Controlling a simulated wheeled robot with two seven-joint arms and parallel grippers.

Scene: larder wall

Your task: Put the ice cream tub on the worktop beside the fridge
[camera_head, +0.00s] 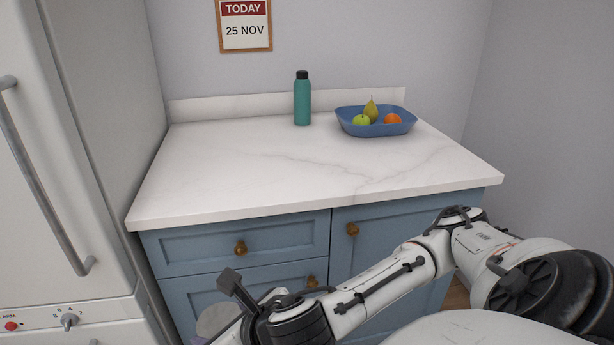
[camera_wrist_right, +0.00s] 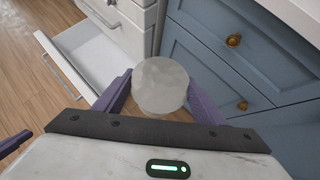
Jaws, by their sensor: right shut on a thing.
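The ice cream tub (camera_wrist_right: 160,85), round with a pale frosty lid, is between the two purple fingers of my right gripper (camera_wrist_right: 158,92), which is shut on it. In the head view the tub's grey-white lid (camera_head: 214,319) shows low in front of the blue cabinet, below the worktop's height. The white marble worktop (camera_head: 250,165) is beside the fridge (camera_head: 95,110), to its right. A purple piece at the left edge of the wrist view looks like part of my left gripper (camera_wrist_right: 14,144); its jaws cannot be made out.
A green bottle (camera_head: 302,102) stands at the back of the worktop. A blue fruit bowl (camera_head: 376,128) is at the back right. The front and left of the worktop are clear. An open white drawer (camera_wrist_right: 85,60) juts out low at the left in the wrist view.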

